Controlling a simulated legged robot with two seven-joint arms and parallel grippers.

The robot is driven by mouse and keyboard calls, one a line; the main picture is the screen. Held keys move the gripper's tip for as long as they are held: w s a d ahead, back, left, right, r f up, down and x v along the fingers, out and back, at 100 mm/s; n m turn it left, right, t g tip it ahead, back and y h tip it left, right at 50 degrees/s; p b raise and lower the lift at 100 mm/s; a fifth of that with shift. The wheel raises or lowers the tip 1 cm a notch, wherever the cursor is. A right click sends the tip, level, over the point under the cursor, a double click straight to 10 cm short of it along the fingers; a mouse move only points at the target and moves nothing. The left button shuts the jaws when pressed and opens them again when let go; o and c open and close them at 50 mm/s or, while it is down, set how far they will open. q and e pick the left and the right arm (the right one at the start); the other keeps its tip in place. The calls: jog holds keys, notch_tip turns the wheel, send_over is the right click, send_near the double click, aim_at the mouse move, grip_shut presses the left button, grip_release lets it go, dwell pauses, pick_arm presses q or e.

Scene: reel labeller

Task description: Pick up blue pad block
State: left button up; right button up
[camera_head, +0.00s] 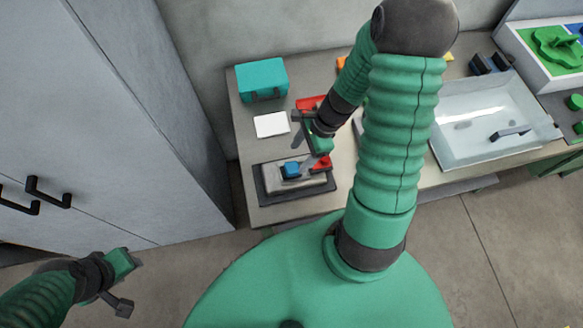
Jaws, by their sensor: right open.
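The blue pad block (291,170) sits on a grey slab in a dark tray (268,193) near the front left of the table. My right gripper (306,155) is open, pointing down just above and beside the block, with one finger close to its right side. I cannot tell whether that finger touches it. A red piece (323,163) lies right of the block, partly behind the gripper.
A teal case (262,79) and a white square (271,125) lie behind the tray. A red object (310,102) is partly hidden by my right arm. A clear bin (480,140) stands right. A grey cabinet (110,120) borders the table's left.

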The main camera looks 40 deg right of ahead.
aim_at(293, 166)
jog(key=x, duration=0.6)
jog(key=shift+a, duration=0.15)
jog(key=shift+f, duration=0.3)
jog(key=shift+w+d+f, duration=0.1)
jog(key=shift+d+f, duration=0.05)
jog(key=shift+d, duration=0.3)
jog(key=shift+a, duration=0.4)
jog(key=c, duration=1.2)
jog(key=shift+c, duration=0.9)
jog(key=shift+d, duration=0.1)
grip_shut()
